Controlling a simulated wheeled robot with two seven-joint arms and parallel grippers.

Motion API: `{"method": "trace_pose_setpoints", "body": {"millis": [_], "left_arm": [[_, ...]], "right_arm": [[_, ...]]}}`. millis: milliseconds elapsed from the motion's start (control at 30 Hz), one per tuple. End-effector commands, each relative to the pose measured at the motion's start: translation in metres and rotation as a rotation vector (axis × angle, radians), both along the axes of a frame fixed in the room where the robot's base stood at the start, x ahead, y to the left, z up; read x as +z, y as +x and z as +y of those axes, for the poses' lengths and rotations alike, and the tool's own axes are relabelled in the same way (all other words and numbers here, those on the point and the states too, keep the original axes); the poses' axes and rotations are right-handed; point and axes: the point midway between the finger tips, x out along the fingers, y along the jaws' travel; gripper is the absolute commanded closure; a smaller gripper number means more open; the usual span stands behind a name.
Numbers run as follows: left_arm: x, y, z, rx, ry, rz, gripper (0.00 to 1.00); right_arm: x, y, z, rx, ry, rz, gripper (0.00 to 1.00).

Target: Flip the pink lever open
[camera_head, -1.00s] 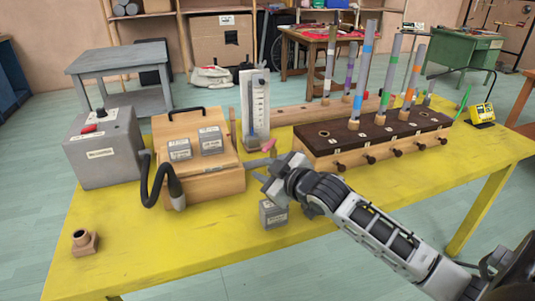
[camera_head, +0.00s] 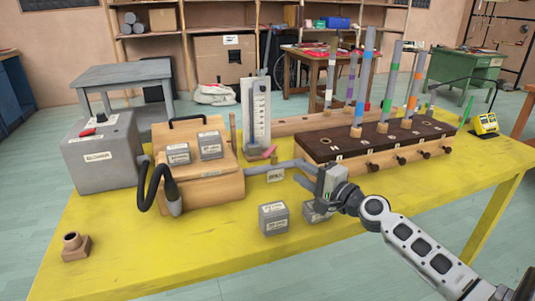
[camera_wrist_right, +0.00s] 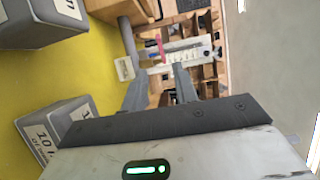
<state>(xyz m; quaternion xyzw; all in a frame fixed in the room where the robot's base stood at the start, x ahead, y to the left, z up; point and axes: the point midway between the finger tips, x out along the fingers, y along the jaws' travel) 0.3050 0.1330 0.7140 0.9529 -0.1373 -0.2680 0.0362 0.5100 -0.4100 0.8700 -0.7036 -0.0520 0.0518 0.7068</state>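The small pink lever (camera_head: 269,152) sits at the foot of the upright white gauge (camera_head: 257,110), by the grey pipe (camera_head: 259,170). In the right wrist view the pink lever (camera_wrist_right: 161,47) shows ahead of my fingers, beside the white gauge (camera_wrist_right: 192,54). My right gripper (camera_head: 302,172) is to the right of the lever and nearer the front of the table. In the right wrist view its two fingers (camera_wrist_right: 159,76) are apart with nothing between them, and the lever is beyond the tips. My left gripper is not in view.
Grey weight blocks (camera_head: 274,218) stand on the yellow table (camera_head: 180,250) below my right gripper. A wooden box with weights (camera_head: 208,188) is left of the lever. The dark-topped pipe chest (camera_head: 345,146) is right.

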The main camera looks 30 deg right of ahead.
Motion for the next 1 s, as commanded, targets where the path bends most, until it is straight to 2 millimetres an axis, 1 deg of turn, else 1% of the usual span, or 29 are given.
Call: {"method": "trace_pose_setpoints", "body": {"millis": [33,100,400,600,800,1000], "left_arm": [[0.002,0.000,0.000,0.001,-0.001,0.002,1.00],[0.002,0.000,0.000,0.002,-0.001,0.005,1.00],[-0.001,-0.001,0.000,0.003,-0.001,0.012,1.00],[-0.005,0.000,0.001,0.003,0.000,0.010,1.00],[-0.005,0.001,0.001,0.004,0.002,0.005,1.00],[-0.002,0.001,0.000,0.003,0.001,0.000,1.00]], "right_arm": [[0.003,0.010,0.001,0.000,-0.001,-0.003,0.71],[0.004,0.024,0.003,0.000,-0.001,-0.004,0.71],[0.002,0.082,0.012,0.000,-0.003,-0.003,0.71],[0.000,0.113,0.017,0.001,-0.001,-0.002,0.71],[0.000,0.128,0.020,0.001,-0.004,0.000,0.71],[0.000,0.131,0.020,0.002,-0.004,0.000,0.71]]}}
